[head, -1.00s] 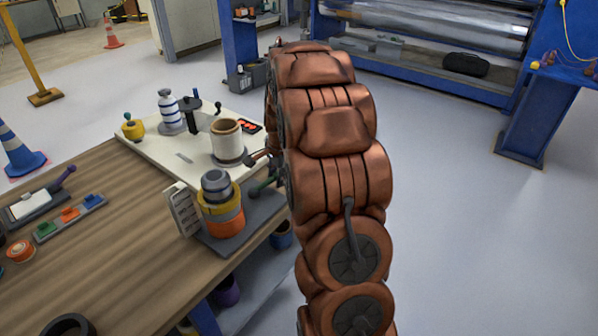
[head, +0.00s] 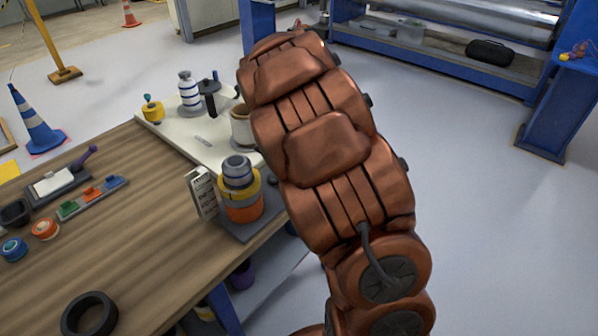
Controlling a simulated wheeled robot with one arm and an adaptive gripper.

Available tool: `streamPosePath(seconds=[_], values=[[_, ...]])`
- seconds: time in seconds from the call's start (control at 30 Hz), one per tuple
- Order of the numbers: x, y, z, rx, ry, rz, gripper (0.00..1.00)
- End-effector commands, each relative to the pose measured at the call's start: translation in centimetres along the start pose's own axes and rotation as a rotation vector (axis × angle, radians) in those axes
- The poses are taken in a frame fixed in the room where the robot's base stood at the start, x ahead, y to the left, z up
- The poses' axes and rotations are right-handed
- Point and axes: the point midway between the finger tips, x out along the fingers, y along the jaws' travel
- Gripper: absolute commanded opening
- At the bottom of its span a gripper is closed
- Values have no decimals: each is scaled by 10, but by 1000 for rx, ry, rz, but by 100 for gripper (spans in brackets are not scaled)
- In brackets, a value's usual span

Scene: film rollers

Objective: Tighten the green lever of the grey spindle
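A grey-topped spindle (head: 238,172) stands upright on a dark grey base plate (head: 246,228) at the table's right edge. It carries a yellow ring (head: 240,190) and an orange roll (head: 242,207). No green lever shows beside it now; my copper-coloured arm covers the area just to its right. A small dark knob (head: 272,180) shows between the spindle and the arm. My gripper is hidden behind my arm, so its fingers and any contact cannot be seen.
A white panel (head: 201,195) stands left of the spindle. Behind are a partly hidden cream roll (head: 240,128), a blue-striped white bottle-shaped piece (head: 188,92) and a yellow piece with a green knob (head: 152,109). A black ring (head: 88,314) lies in front. The wooden tabletop (head: 150,215) is mostly clear mid-table.

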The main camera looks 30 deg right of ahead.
Motion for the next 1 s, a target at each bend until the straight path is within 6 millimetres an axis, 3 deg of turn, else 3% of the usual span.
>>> streamPosePath(seconds=[0.53, 0.57, 0.6, 0.8, 1.0], values=[[-1, 3, 4, 23, 2, 2, 0], [-1, 3, 4, 22, 2, 2, 30], [-1, 4, 4, 23, 2, 2, 34], [-1, 3, 4, 23, 3, 1, 55], [-1, 3, 4, 23, 3, 1, 55]])
